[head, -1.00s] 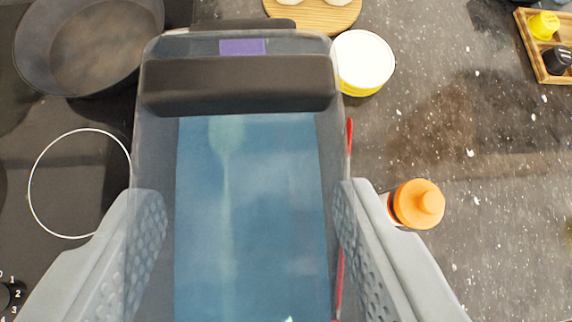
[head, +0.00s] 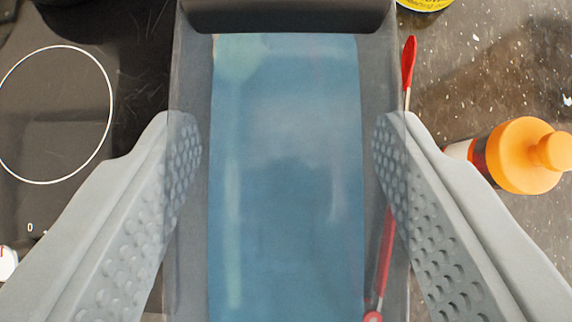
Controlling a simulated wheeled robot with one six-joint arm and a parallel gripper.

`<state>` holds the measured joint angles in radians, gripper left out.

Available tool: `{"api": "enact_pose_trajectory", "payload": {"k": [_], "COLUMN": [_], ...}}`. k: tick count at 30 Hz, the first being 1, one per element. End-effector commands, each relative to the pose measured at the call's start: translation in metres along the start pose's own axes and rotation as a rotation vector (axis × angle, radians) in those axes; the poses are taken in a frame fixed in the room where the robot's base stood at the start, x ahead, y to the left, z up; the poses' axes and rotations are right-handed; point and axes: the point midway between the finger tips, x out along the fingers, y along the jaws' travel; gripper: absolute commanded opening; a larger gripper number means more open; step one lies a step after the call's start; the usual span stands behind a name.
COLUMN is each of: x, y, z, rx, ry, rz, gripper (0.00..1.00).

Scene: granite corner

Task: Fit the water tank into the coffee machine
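The water tank (head: 285,180) is a see-through grey box with a blue middle and a dark bar across its far end. It fills the centre of the view, and its near end runs out of the picture. My gripper (head: 288,125) has one finger at each long side of the tank. The fingertips overlap the clear side walls, and the fingers appear shut on the tank. The contact itself is hard to see through the clear walls. The coffee machine is not in view.
A red-handled utensil (head: 408,62) lies along the tank's right side, partly behind it. A dark hob (head: 50,120) with a white ring is at left. Part of a yellow container (head: 425,4) shows at the top.

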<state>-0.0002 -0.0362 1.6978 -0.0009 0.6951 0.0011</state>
Motion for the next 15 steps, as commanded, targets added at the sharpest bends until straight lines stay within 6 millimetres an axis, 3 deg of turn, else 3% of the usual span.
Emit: {"api": "enact_pose_trajectory", "payload": {"k": [8, 9, 12, 15], "x": [0.0001, 0.0015, 0.0013, 0.0013], "y": [0.0, 0.0, 0.0, 0.0], "z": [0.0001, 0.0014, 0.0012, 0.0012], "rx": [0.0, 0.0, 0.0, 0.0], "ry": [0.003, 0.0, 0.0, 0.0], "rz": [0.0, 0.0, 0.0, 0.0], "gripper": [0.0, 0.56, 0.76, 0.76]}}
